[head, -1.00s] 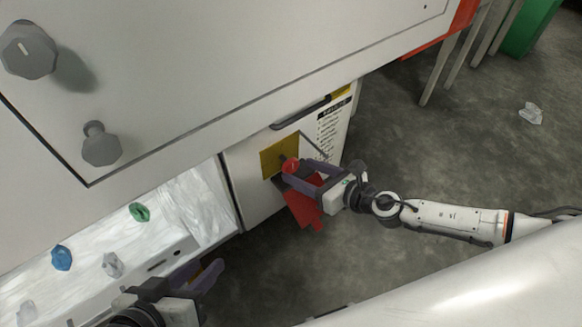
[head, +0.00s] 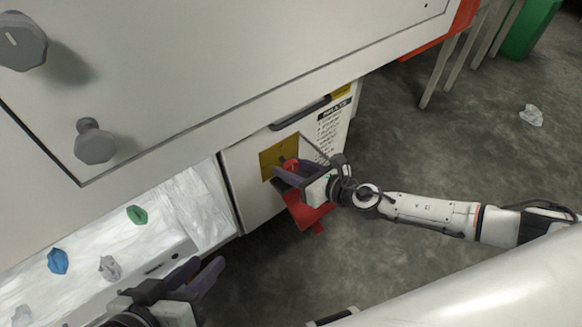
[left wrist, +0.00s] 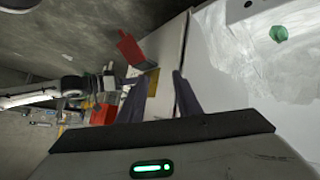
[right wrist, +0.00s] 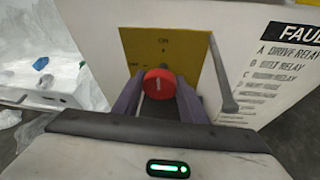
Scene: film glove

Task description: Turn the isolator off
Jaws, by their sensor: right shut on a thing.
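The isolator is a red round knob (head: 290,166) on a yellow plate (head: 268,163) on the white cabinet's front. In the right wrist view the knob (right wrist: 159,83) carries a white mark that looks roughly upright, and the plate (right wrist: 203,58) has small print above and to the left of the knob. My right gripper (head: 283,173) is shut on the knob, with a purple finger on each side. My left gripper (head: 215,272) is open and empty, low at the left; its fingers stand apart in the left wrist view (left wrist: 154,88).
A red part (head: 304,211) hangs below the knob. A handle (head: 300,112) and a printed fault list (head: 333,122) are nearby on the cabinet. Green (head: 137,214) and blue (head: 58,260) crumpled pieces lie in the bright bay at left. Open floor (head: 440,150) lies at right.

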